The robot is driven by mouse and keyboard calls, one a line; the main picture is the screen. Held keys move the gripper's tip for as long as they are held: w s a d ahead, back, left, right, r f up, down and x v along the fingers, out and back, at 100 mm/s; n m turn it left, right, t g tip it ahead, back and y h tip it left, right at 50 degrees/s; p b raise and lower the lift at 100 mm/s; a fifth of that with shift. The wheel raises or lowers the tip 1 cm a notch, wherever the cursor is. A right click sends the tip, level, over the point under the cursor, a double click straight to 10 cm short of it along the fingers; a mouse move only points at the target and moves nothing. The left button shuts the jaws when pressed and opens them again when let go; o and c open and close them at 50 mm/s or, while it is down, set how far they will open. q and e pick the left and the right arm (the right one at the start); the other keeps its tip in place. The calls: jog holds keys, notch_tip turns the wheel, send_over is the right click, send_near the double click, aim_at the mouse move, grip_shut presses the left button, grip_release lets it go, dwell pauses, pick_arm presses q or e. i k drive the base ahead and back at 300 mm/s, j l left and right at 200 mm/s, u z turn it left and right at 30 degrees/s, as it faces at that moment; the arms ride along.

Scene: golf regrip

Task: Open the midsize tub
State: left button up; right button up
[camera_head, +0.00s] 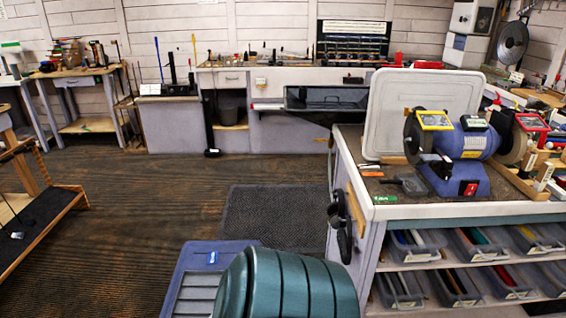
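Which container is the midsize tub I cannot tell for sure. A blue tub-like box (182,283) with a ridged grey top stands on the floor at the bottom centre-left, partly hidden. A teal ribbed rounded container (300,288) stands in front of it, cut off by the bottom edge. A large whitish lid-like panel (388,98) leans upright on the right workbench behind the grinder. Neither of my grippers is in view.
A blue bench grinder (474,143) stands on the right workbench (455,211). Several clear bins (474,246) fill its shelves. A dark mat (268,217) lies on the floor. Open wooden floor (150,195) extends left. A wooden rack (62,215) stands far left.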

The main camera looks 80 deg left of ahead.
aim_at(480, 249)
jog(key=u, duration=3.35)
jog(key=k+l+z, duration=0.15)
jog(key=z, duration=0.35)
jog(key=k+l+z, duration=0.1)
jog(key=l+z, duration=0.2)
jog(key=z, duration=0.2)
jog(key=l+z, duration=0.3)
jog(key=z, duration=0.2)
jog(key=k, duration=0.05)
